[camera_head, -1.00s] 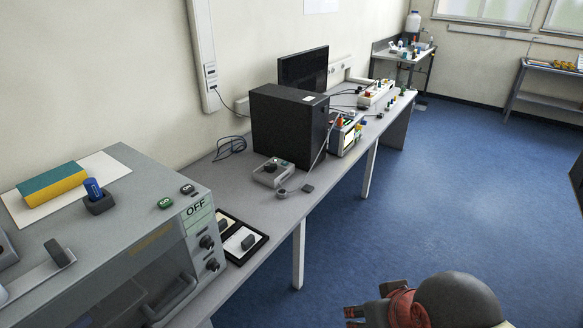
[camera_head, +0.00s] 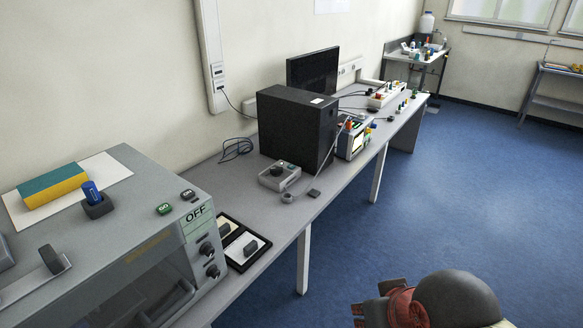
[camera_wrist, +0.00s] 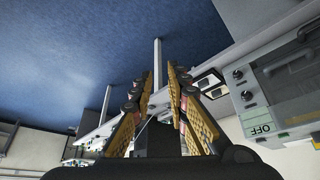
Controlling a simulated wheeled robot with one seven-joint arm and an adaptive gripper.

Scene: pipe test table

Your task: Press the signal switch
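No part is labelled as the signal switch, so I cannot tell which one it is. A grey machine (camera_head: 150,222) at the left of the head view has a green button (camera_head: 164,209) and a dark button (camera_head: 188,194) on top, near a panel reading OFF (camera_head: 196,213). Two dark knobs (camera_head: 209,260) sit on its front. A small grey box with a dark knob (camera_head: 279,175) lies further along the bench. My gripper (camera_wrist: 160,72) is open and empty in the wrist view, away from the bench over the floor. The OFF panel also shows in the wrist view (camera_wrist: 259,128).
A black box (camera_head: 296,128), a monitor (camera_head: 313,70) and small devices stand on the long bench (camera_head: 225,185). A framed tray (camera_head: 262,243) lies beside the machine. The blue floor (camera_head: 450,190) to the right is clear.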

